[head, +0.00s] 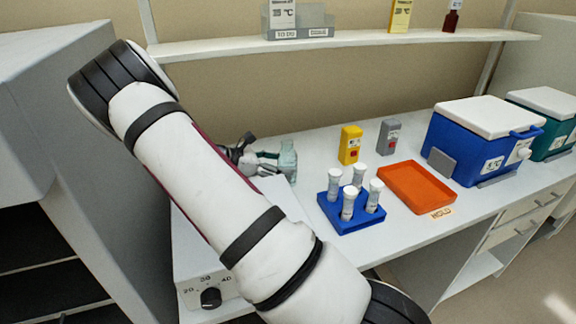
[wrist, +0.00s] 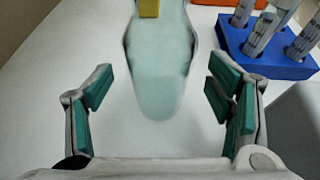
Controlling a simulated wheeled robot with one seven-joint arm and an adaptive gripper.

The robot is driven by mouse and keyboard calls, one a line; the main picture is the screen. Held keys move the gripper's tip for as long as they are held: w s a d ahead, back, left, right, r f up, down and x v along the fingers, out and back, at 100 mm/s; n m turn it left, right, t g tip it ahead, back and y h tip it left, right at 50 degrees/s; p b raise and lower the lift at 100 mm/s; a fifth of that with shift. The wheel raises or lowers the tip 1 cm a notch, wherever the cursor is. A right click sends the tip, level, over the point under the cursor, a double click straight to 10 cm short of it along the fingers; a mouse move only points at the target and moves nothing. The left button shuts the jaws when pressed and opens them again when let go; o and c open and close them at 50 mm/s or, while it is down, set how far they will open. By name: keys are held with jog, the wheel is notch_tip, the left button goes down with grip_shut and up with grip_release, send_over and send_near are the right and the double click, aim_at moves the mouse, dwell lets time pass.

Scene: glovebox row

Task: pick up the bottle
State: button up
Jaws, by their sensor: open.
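A pale green translucent bottle (head: 288,162) stands on the bench at the end of my gripper (head: 262,160) in the head view. In the wrist view the bottle (wrist: 160,65) lies in the middle, its lower end reaching between the fingertips of my gripper (wrist: 160,88). The fingers are open, with a gap on each side of the bottle, and do not appear to touch it. My arm hides part of the bench in the head view. A small dark red bottle (head: 452,20) stands on the shelf above.
A blue rack (head: 349,214) with several capped tubes stands right of the bottle. Yellow (head: 350,146) and grey (head: 389,137) boxes stand behind it. An orange tray (head: 416,187) and a blue cooler (head: 470,150) are farther right. A dial unit (head: 190,262) is at front left.

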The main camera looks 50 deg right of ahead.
jog(key=shift+x, duration=1.4)
jog(key=shift+c, duration=0.5)
jog(key=c, duration=1.4)
jog(key=shift+c, duration=0.6)
jog(key=shift+r, duration=0.1)
